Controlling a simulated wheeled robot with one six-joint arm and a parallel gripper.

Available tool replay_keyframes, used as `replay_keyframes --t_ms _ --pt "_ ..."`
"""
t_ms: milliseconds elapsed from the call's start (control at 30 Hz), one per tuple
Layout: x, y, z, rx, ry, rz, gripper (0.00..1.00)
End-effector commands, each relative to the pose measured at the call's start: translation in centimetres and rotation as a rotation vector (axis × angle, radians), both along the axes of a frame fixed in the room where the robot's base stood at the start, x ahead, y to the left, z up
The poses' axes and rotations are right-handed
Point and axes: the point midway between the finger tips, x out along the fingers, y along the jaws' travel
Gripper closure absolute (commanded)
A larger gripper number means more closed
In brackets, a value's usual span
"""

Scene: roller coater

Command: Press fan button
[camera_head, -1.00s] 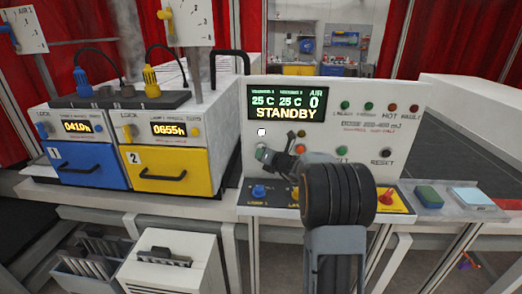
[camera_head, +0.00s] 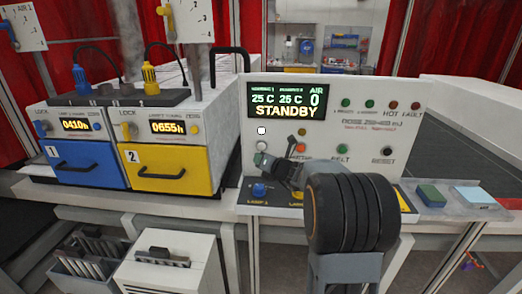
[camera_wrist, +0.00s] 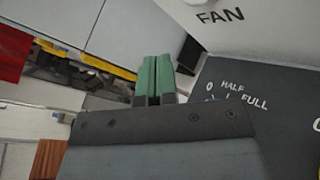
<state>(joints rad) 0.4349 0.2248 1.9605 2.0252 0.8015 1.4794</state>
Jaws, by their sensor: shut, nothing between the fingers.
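The white control panel (camera_head: 340,100) shows STANDBY on its screen (camera_head: 286,101). A round pale button (camera_head: 261,146) sits at the panel's lower left; its label is too small to read here. My gripper (camera_head: 260,159) is just below this button; I cannot tell whether it touches the panel. In the wrist view the green fingers (camera_wrist: 153,80) are shut together and empty.
A dark panel strip (camera_wrist: 250,130) with HALF and FULL markings lies below the white panel. A blue knob (camera_head: 259,190) sits under my gripper. My arm hides part of the strip. Blue (camera_head: 85,164) and yellow (camera_head: 165,168) lamp drawers stand at left.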

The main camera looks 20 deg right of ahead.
Motion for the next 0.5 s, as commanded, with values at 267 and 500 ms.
replay_keyframes --t_ms 267,500 --pt "-1.03 0.59 -0.07 0.0 0.001 0.001 1.0" --pt "-1.04 0.59 -0.04 0.0 0.001 0.001 1.0"
